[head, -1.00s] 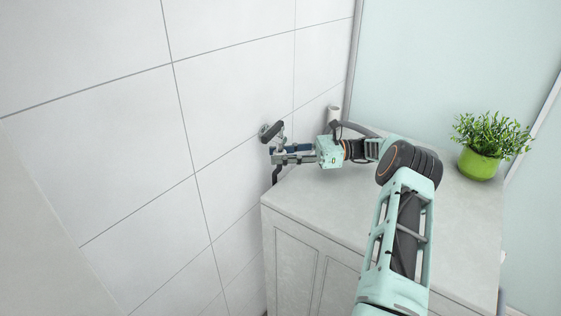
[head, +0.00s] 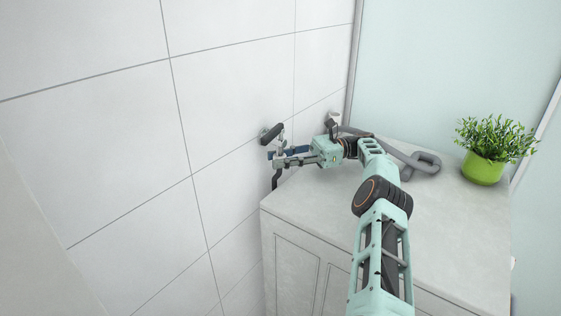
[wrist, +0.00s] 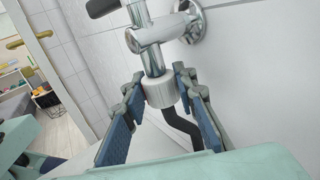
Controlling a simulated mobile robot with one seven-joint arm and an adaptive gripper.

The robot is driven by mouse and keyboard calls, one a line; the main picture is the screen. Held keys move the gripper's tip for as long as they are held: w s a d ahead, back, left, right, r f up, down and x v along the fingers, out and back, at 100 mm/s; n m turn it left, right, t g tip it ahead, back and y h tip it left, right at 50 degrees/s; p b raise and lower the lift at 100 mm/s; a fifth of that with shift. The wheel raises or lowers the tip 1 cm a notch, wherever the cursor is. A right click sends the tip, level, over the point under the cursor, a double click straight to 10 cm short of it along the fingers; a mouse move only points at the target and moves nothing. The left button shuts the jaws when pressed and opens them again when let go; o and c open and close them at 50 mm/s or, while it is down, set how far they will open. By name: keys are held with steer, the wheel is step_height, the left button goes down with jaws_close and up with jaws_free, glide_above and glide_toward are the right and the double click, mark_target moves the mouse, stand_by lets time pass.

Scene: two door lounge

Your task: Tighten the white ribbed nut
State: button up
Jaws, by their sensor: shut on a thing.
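The white ribbed nut (wrist: 159,93) is in the middle of the wrist view, at the lower end of a chrome vertical pipe (wrist: 149,60). A black hose (wrist: 184,128) runs down from below it. My gripper (wrist: 160,95) has its two blue-padded fingers on either side of the nut, tips at its flanks, and is shut on it. In the head view my gripper (head: 275,158) reaches left to the wall fitting, and the nut is too small to make out there.
A chrome valve with a dark lever (head: 271,134) sticks out of the tiled wall (head: 120,140) just above my gripper. A grey counter (head: 440,225) lies below my arm.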

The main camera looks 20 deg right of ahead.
steer(key=shift+r, duration=0.1)
stand_by(0.4)
steer(key=o, duration=1.2)
steer(key=shift+a, duration=0.1)
steer(key=shift+c, duration=0.2)
steer(key=shift+r+t+p, duration=0.1)
steer(key=shift+t+p, duration=0.2)
steer(key=shift+p, duration=0.2)
steer(key=m+t+p, duration=0.2)
steer(key=t+p, duration=0.1)
steer(key=p, duration=0.1)
steer(key=shift+h, duration=0.3)
